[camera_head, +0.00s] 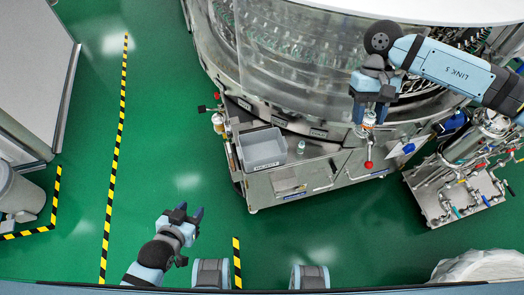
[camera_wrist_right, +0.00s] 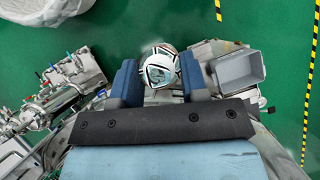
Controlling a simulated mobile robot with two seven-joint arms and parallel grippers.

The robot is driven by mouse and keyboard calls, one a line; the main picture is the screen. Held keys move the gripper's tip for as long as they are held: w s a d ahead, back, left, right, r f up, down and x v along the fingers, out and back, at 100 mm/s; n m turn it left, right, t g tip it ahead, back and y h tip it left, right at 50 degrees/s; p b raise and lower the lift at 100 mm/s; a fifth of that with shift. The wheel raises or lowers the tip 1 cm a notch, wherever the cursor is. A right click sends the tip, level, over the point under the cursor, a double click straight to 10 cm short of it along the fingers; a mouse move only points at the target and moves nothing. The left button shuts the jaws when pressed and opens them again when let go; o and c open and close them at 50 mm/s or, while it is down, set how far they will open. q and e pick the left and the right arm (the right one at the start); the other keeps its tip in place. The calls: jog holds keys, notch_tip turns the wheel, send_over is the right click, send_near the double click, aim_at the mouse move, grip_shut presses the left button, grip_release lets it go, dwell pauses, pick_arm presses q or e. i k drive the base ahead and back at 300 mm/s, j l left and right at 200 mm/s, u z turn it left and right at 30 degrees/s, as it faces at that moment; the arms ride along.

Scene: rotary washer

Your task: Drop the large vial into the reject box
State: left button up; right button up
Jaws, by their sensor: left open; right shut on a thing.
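My right gripper (camera_head: 367,117) is shut on the large vial (camera_head: 369,119), held above the front edge of the washer. In the right wrist view the vial's round white and dark top (camera_wrist_right: 160,68) shows between the two blue fingers of the gripper (camera_wrist_right: 158,80). The reject box (camera_head: 263,148) is a grey open bin on the washer's front ledge, to the left of and below my right gripper in the head view. It also shows in the right wrist view (camera_wrist_right: 238,70), right of the fingers, and looks empty. My left gripper (camera_head: 186,213) is open and empty over the floor.
A small clear vial (camera_head: 300,147) stands on the ledge just right of the box. A red-knobbed lever (camera_head: 368,163) sits below my right gripper. The round washer (camera_head: 300,50) fills the back. A piping cart (camera_head: 465,165) stands at right. The green floor (camera_head: 160,130) at left is clear.

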aim_at(254, 151)
jog(key=j+z, duration=0.25)
jog(key=j, duration=0.35)
jog(key=i+j+z, duration=0.2)
jog(key=j, duration=0.15)
jog(key=i+j+z, duration=0.15)
jog(key=j, duration=0.25)
jog(key=i, duration=0.2)
